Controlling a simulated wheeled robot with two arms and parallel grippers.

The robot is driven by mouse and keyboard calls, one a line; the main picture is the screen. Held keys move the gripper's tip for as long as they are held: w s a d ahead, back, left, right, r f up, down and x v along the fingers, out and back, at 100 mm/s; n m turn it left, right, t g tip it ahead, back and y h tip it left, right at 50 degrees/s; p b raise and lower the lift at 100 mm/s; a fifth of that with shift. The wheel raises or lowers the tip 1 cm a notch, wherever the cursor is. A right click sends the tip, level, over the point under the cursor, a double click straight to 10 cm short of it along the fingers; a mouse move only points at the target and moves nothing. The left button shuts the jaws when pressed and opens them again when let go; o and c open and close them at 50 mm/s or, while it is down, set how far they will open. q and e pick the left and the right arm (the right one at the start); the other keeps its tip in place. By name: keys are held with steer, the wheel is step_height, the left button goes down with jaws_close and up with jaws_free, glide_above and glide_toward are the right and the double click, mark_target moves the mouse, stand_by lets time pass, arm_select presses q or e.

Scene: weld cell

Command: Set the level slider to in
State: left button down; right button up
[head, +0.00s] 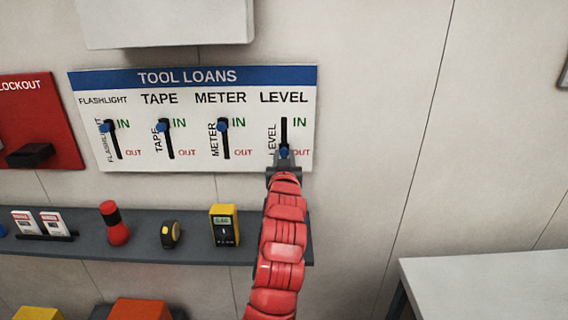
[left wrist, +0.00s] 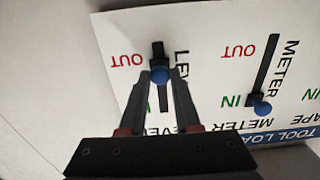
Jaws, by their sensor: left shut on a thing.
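The TOOL LOANS board (head: 200,77) hangs on the wall with slots labelled flashlight, tape, meter and level. The level slider's blue knob (head: 284,153) sits at the bottom of its black slot, beside the red OUT. The knob also shows in the left wrist view (left wrist: 160,75), where the picture is turned over. My left gripper (head: 284,160) reaches up from below and is shut on this knob, its fingertips on either side. The green IN beside the level slot is at the top; in the wrist view my fingers partly cover it. My right gripper is not in view.
The flashlight, tape and meter knobs (head: 223,126) stand at the IN end. A grey shelf (head: 190,249) below holds a red flashlight (head: 113,224), a tape measure (head: 171,234) and a yellow meter (head: 224,225). A pale table (head: 490,275) stands at right.

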mark_target(284, 121)
arm_select(q)
step_height(284, 121, up, 7)
steer(key=shift+r+b, duration=0.15)
steer(key=shift+b, duration=0.55)
steer(key=shift+r, duration=0.3)
steer(key=c, duration=0.6)
jaws_free()
steer(key=shift+s, duration=0.1)
steer(key=shift+s+f, duration=0.1)
steer(key=shift+s, duration=0.15)
steer(key=s+b, duration=0.4)
steer(key=s, duration=1.2)
steer(key=shift+s, duration=0.4)
steer(key=shift+w, duration=0.1)
